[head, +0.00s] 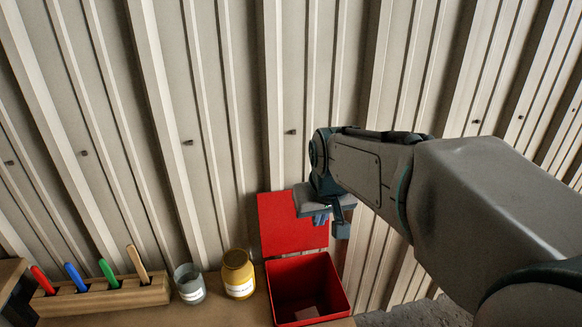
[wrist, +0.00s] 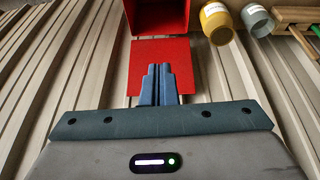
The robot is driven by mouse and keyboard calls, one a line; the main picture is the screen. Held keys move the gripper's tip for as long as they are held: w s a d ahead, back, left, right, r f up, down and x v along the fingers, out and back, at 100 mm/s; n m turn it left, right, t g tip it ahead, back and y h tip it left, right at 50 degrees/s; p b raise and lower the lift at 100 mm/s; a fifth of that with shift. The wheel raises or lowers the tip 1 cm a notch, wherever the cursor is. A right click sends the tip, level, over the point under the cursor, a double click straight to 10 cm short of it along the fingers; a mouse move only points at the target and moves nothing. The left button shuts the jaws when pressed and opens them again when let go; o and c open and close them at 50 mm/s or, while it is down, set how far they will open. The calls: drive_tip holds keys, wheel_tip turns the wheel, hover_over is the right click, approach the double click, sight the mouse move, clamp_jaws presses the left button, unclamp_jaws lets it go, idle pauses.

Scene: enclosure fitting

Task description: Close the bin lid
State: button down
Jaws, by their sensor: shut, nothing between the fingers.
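The red bin (head: 300,290) stands on the table's right end in the head view, its top open. Its red lid (head: 280,225) stands raised at the back edge, near the corrugated wall. In the wrist view the lid (wrist: 180,55) lies beyond my fingertips and the bin (wrist: 158,18) is at the top. My gripper (head: 322,218) is shut and empty, in front of the lid's upper right part in the head view. In the wrist view its closed fingers (wrist: 158,72) overlap the lid; I cannot tell whether they touch it. My gripper hides part of the lid.
A yellow jar (head: 238,272) and a grey jar (head: 189,282) stand left of the bin. A wooden rack (head: 100,297) with several coloured-handled tools is further left. The corrugated wall (head: 230,120) rises close behind the table.

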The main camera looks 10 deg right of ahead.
drive_tip(key=w+d+f+t+p, duration=0.1)
drive_tip(key=w+d+f, duration=0.15)
drive_tip(key=w, duration=0.75)
drive_tip(key=w+d+f, duration=0.2)
drive_tip(key=w+f, duration=0.1)
drive_tip(key=w, duration=0.7)
drive_tip(key=w+d+f+t+p, duration=0.1)
drive_tip(key=w+d+f, duration=0.1)
drive_tip(key=w, duration=0.8)
drive_tip(key=p+x, duration=0.1)
drive_tip(key=x, duration=0.5)
drive_tip(key=p+x, duration=0.1)
drive_tip(key=x, duration=0.2)
drive_tip(key=shift+s+d+f+p, duration=0.15)
drive_tip(key=shift+f+p, duration=0.2)
drive_tip(key=shift+f, duration=0.15)
drive_tip(key=shift+s, duration=0.1)
